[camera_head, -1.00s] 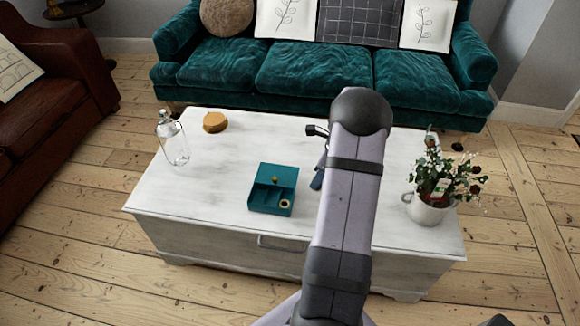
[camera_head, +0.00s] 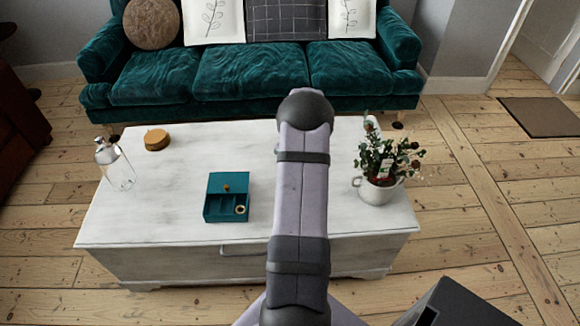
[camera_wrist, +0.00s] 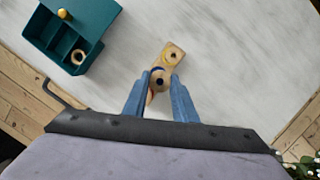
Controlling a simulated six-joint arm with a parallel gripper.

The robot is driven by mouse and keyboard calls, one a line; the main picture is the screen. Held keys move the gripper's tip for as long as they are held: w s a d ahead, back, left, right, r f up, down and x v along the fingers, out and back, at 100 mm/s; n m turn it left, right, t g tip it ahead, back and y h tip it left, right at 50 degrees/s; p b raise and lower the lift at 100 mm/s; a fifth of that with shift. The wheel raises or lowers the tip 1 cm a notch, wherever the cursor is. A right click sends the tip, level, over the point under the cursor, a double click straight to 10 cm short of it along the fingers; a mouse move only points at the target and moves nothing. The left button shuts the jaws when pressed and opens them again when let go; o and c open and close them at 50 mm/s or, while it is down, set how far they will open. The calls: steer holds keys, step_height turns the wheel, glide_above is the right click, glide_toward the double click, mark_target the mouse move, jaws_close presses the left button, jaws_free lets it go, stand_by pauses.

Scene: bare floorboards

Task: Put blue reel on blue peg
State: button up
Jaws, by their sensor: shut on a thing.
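In the wrist view my gripper (camera_wrist: 164,80) has two blue fingers. They are shut on a small pale wooden piece with a dark blue centre, apparently the blue reel (camera_wrist: 158,84). It is over or against a small wooden peg board (camera_wrist: 178,55) on the white table. A yellow ring-like mark shows on the board's far part. Whether the reel sits around a peg or above it, I cannot tell, and the blue peg is not clearly visible. In the head view my own arm hides the gripper, reel and board.
A teal compartment box (camera_head: 211,213) with an open lid stands left on the white chest table (camera_head: 150,215), a wooden ring (camera_wrist: 78,57) in one compartment. A glass bottle (camera_head: 118,170), round wooden box (camera_head: 157,139) and potted plant (camera_head: 378,190) also stand there. A teal sofa (camera_head: 250,75) is behind.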

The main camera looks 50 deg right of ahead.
steer(key=shift+r+p, duration=0.1)
steer(key=shift+p, duration=0.3)
steer(key=shift+f+b, duration=1.1)
steer(key=shift+f, duration=1.5)
steer(key=shift+f+b, duration=0.65)
steer(key=shift+f, duration=1.1)
steer(key=o, duration=1.1)
steer(key=shift+r, duration=0.15)
step_height(320, 180, up, 7)
steer(key=p, duration=0.7)
steer(key=shift+n, duration=0.3)
